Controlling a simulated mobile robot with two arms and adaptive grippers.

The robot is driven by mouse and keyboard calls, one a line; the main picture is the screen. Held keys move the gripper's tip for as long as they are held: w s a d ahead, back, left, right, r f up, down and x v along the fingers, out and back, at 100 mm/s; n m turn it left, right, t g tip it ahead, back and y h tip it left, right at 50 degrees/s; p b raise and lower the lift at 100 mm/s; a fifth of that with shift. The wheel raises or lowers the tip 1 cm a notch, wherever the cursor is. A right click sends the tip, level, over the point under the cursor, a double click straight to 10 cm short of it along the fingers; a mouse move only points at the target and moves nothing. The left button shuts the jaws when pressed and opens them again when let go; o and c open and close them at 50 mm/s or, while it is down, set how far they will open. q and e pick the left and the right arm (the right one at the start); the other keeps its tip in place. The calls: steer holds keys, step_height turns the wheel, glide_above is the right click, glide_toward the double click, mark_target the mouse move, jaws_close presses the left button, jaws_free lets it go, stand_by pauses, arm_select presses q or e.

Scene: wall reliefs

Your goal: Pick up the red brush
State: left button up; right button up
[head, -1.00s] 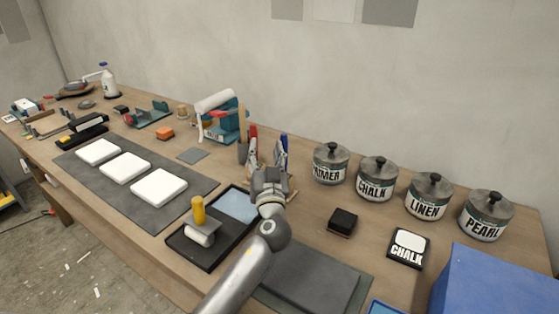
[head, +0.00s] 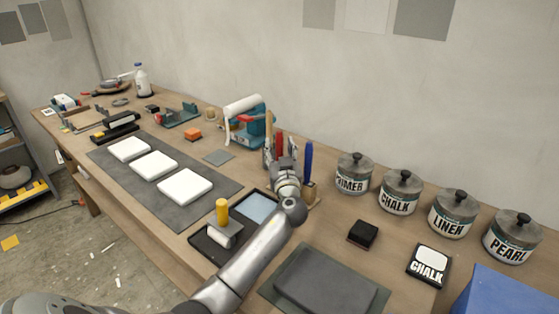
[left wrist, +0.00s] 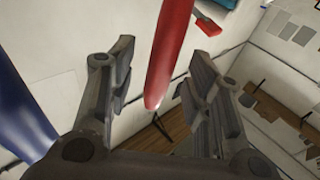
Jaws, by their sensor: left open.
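The red brush (head: 279,143) stands upright in a holder among other brushes, in the middle of the head view. In the left wrist view its red handle (left wrist: 170,45) runs between the two fingers. My left gripper (head: 282,160) is open around the handle, with gaps showing on both sides in the wrist view (left wrist: 160,70). The gripper hides the lower part of the brush and most of the holder. My right gripper is in neither view.
A blue brush (head: 308,162) stands close right of my left gripper, and a wooden handle (head: 269,128) close left. A paint tray with a roller (head: 222,232) lies in front. Several labelled cans (head: 400,192) stand to the right.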

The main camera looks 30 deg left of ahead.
arm_select(q)
steer(key=shift+x, duration=0.8)
steer(key=shift+c, duration=0.2)
jaws_close()
